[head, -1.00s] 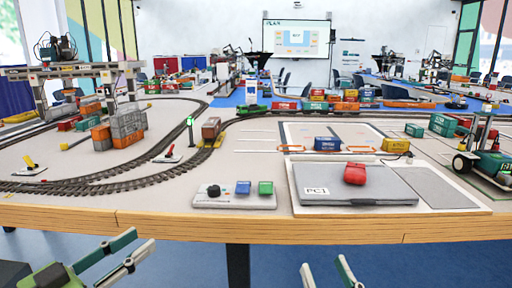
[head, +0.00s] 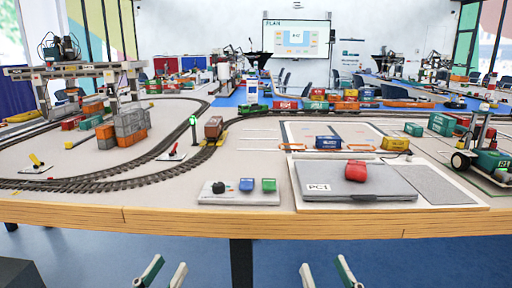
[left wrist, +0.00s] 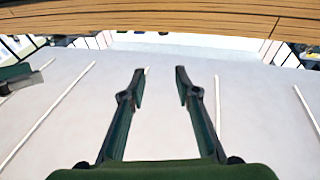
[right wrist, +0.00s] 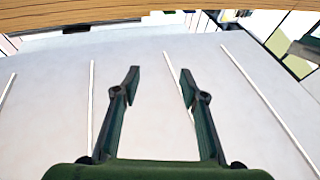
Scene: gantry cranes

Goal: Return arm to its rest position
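My left gripper (head: 164,272) is low in the head view, below the table's front edge, with only its fingertips showing. In the left wrist view the left gripper (left wrist: 163,88) has its two fingers apart with nothing between them. My right gripper (head: 326,272) is at the bottom of the head view, also below the table edge. In the right wrist view the right gripper (right wrist: 159,85) has its fingers apart and is empty. Both grippers are in front of the table and touch nothing visible. The arms' upper links are hidden.
The wooden table edge (head: 180,219) runs across above both grippers. On the table are a button box (head: 238,192), a grey laptop (head: 400,188) with a red object (head: 356,171) on it, train track (head: 110,181) and several small containers. The space in front of the table is free.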

